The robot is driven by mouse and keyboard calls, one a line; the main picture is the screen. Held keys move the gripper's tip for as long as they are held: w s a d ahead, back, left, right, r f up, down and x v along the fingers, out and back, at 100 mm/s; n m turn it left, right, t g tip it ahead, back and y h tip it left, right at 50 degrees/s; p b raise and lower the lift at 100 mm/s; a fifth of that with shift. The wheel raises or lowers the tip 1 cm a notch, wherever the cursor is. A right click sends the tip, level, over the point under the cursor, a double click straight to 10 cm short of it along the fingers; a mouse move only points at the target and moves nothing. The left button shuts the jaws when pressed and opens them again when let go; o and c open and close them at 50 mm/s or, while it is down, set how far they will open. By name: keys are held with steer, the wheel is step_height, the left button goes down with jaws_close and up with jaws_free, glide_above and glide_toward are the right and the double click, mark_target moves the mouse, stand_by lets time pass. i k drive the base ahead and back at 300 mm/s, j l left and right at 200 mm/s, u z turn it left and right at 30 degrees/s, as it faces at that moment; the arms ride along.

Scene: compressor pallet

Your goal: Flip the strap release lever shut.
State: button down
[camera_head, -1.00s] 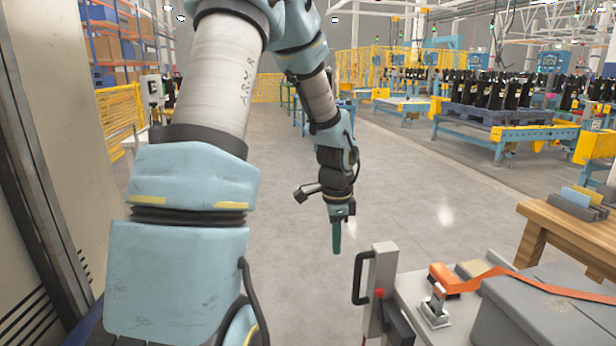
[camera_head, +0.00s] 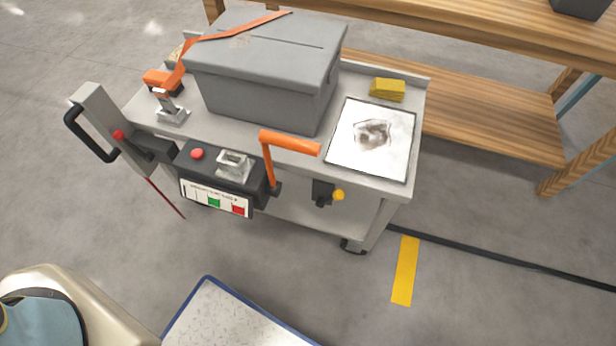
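An orange strap (camera_head: 236,29) runs over the lid of a grey box (camera_head: 262,92) on the cart. At its left end is an orange block (camera_head: 158,79) above a grey metal bracket (camera_head: 172,112) fixed to the cart top. An orange L-shaped lever (camera_head: 290,143) stands raised at the right side of a dark control box on the cart's front, its grip pointing right. I cannot tell for sure which of these is the strap release lever. My gripper is not in view.
The control box (camera_head: 222,176) has a red button and colored labels. A black push handle (camera_head: 88,134) sits on the cart's left end. A yellow block (camera_head: 388,90) and a white stained sheet (camera_head: 372,137) lie on the cart. A wooden bench (camera_head: 460,35) stands behind; floor in front is partly clear.

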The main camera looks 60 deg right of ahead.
mark_target(338, 194)
steer(key=j+z, duration=0.1)
steer(key=z, duration=1.7)
steer(key=k+j, duration=0.25)
steer(key=i, duration=0.45)
